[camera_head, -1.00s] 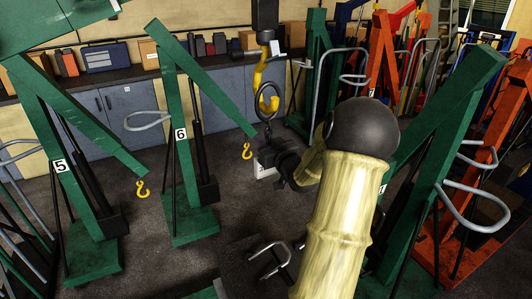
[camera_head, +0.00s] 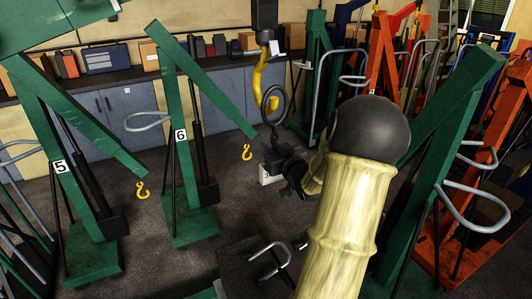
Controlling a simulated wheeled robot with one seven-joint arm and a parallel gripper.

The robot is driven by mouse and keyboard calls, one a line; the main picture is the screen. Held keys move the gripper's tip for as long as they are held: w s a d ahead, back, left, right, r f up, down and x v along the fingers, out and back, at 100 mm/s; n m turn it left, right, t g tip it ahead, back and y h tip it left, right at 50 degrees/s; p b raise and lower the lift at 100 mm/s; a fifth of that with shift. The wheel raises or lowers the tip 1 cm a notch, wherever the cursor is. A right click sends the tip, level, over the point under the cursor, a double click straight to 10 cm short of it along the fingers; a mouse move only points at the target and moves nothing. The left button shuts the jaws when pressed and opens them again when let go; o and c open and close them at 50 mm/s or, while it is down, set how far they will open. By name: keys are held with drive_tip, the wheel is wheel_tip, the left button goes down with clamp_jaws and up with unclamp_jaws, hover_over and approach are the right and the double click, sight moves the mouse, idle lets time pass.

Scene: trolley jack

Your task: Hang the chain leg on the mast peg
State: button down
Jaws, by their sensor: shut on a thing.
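My gripper (camera_head: 279,163) is dark and sits at the centre, left of my pale yellow arm. It is shut on the lower end of a dark chain leg, though the arm partly hides the grip. The chain leg's large dark ring (camera_head: 286,97) stands above the gripper, at the low end of a yellow hook (camera_head: 257,78). Whether the ring is still around the hook or only beside it, I cannot tell. Green masts marked 6 (camera_head: 181,150) and 5 (camera_head: 60,180) stand to the left. I cannot make out a mast peg for certain.
Small yellow hooks (camera_head: 247,152) hang from the booms of the green cranes. A white plate marked 3 (camera_head: 266,178) is beside my gripper. Another green crane (camera_head: 455,130) and an orange one (camera_head: 450,240) stand close on the right. Dark floor is open at centre left.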

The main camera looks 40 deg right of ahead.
drive_tip(key=shift+v, duration=1.55)
drive_tip(key=shift+s+r, duration=0.1)
drive_tip(key=v, duration=0.4)
drive_tip(key=shift+s+a, duration=0.2)
drive_tip(key=shift+s, duration=0.2)
